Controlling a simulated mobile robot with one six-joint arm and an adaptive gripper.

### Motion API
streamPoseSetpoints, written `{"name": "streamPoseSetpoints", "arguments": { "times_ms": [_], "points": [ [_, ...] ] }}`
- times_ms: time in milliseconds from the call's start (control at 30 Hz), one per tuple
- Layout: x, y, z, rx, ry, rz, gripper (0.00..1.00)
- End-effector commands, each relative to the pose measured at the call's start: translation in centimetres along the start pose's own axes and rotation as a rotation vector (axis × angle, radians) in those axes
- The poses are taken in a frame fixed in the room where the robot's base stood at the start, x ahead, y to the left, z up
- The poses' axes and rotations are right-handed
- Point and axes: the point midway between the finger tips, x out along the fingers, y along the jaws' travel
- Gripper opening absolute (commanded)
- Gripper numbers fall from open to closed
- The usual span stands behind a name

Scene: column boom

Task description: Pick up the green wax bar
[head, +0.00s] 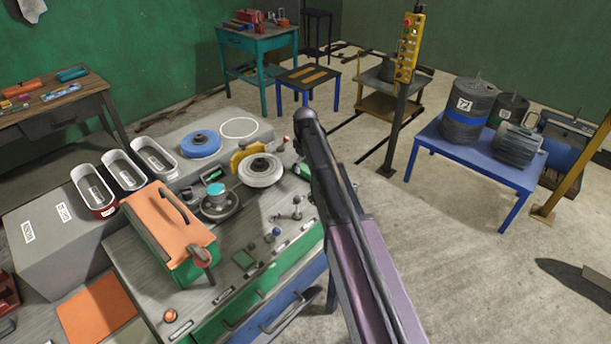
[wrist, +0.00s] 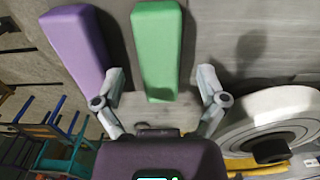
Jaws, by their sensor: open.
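The green wax bar (wrist: 157,45) lies on a grey surface at the top middle of the wrist view, its near end toward me. A purple bar (wrist: 77,43) lies slightly slanted to its left, with a narrow gap between them. My gripper (wrist: 161,80) is open and empty, one finger on each side of the green bar's near end in the picture. I cannot tell how far above it the fingers are. In the head view my arm covers the place right of the white wheel, and I cannot make out the green bar there.
A white polishing wheel (wrist: 272,125) is close by my right finger; it also shows in the head view (head: 260,170). An orange-topped green case (head: 170,230), several metal tins (head: 122,170) and a blue disc (head: 200,144) crowd the bench.

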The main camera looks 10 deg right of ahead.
Motion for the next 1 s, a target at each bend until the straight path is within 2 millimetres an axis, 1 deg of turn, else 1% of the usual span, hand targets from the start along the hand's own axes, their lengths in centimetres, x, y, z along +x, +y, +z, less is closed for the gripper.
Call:
{"name": "streamPoseSetpoints", "arguments": {
  "times_ms": [33,233,900,967,1000],
  "points": [
    [0.77,0.00,0.00,0.000,0.000,0.000,0.91],
    [1.58,0.01,0.00,0.000,0.000,0.000,0.91],
    [1.61,0.04,0.02,0.001,0.000,0.000,0.91],
    [1.61,0.05,0.03,0.001,0.000,0.000,0.74],
    [1.61,0.05,0.03,0.001,0.000,0.000,0.62]
  ]
}}
